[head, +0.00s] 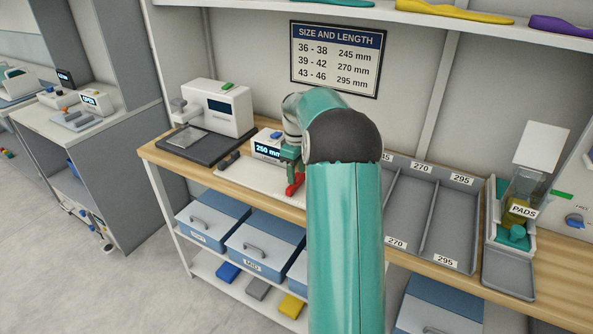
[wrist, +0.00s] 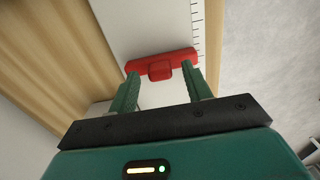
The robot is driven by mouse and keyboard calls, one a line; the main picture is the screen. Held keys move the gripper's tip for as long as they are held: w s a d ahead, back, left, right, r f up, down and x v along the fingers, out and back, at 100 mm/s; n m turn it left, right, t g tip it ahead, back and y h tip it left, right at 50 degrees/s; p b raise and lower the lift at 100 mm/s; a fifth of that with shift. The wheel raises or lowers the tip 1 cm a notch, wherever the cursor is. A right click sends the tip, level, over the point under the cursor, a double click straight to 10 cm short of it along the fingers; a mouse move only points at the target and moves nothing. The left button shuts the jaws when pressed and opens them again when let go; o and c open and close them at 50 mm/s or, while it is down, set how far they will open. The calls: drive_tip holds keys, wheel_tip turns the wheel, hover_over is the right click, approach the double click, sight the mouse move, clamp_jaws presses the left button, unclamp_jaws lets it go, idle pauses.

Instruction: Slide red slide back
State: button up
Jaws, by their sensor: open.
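The red slide (wrist: 158,62) is a red bar with a raised red block in its middle. It lies across a white measuring board (wrist: 140,22) with black scale marks along one edge. In the head view the red slide (head: 295,184) shows beside my gripper, partly hidden by my arm. My gripper (wrist: 162,82) is open. Its two green fingers stand on either side of the red block, with gaps visible between. I cannot tell whether either finger touches the bar. The display (head: 268,151) at the board's far end reads about 250 mm.
A white machine (head: 217,107) on a dark base stands left of the board. Grey trays (head: 408,208) labelled 270 and 295 lie to the right, then a pads dispenser (head: 517,205). A size chart (head: 337,57) hangs on the back wall.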

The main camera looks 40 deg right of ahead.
clamp_jaws()
drive_tip(key=s+d, duration=0.1)
drive_tip(key=s, duration=0.1)
drive_tip(key=s+d, duration=0.1)
drive_tip(key=s, duration=0.2)
drive_tip(key=s+d, duration=0.1)
drive_tip(key=s, duration=0.2)
drive_tip(key=shift+s, duration=0.2)
unclamp_jaws()
drive_tip(key=shift+s, duration=0.2)
drive_tip(key=shift+w, duration=0.2)
wheel_tip(320, 180, up, 14)
drive_tip(key=shift+f, duration=0.15)
